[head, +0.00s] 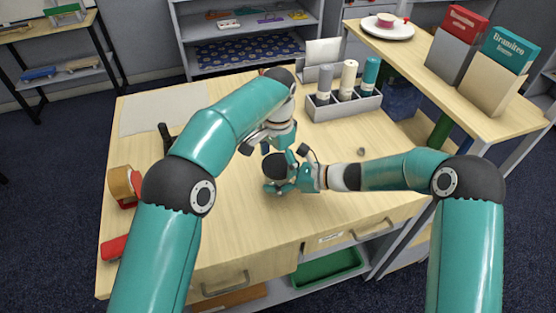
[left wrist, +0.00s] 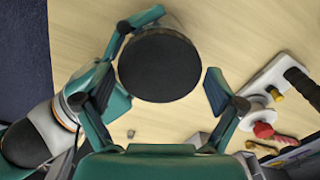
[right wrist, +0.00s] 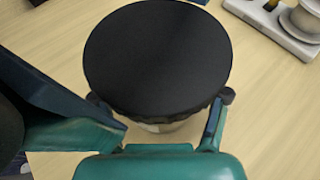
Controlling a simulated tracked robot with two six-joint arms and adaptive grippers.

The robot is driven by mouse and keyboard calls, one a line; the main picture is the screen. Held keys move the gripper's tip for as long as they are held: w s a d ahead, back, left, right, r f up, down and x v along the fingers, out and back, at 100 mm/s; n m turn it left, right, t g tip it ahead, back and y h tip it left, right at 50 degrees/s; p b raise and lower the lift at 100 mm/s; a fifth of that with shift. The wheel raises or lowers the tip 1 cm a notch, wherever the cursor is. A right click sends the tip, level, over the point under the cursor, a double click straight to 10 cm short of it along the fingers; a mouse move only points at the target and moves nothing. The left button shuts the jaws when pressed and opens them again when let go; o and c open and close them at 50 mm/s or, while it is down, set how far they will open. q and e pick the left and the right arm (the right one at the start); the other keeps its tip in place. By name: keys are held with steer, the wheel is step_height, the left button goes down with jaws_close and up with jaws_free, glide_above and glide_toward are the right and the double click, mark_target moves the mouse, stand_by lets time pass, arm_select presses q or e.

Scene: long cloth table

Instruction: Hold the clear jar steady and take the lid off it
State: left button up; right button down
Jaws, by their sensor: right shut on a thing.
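The clear jar (right wrist: 160,127) stands on the table, mostly hidden under its wide black lid (right wrist: 157,55). The lid is on the jar; it also shows in the left wrist view (left wrist: 158,65) and in the head view (head: 274,164). My right gripper (head: 296,178) comes in from the right and is shut on the jar below the lid. My left gripper (left wrist: 160,88) is above the jar, pointing down. Its fingers are open on either side of the lid, with a visible gap to the right finger. The jar's contents are hidden.
A grey bin (head: 345,106) with several bottles stands at the back right. A small grey piece (head: 361,151) lies to the right of the jar. A red and wooden object (head: 122,187) and a red item (head: 113,247) are at the left edge. The table front is clear.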

stand_by(0.3)
arm_select(q)
steer(key=shift+r, duration=2.25)
arm_select(e)
jaws_free()
steer(key=shift+d, duration=0.1)
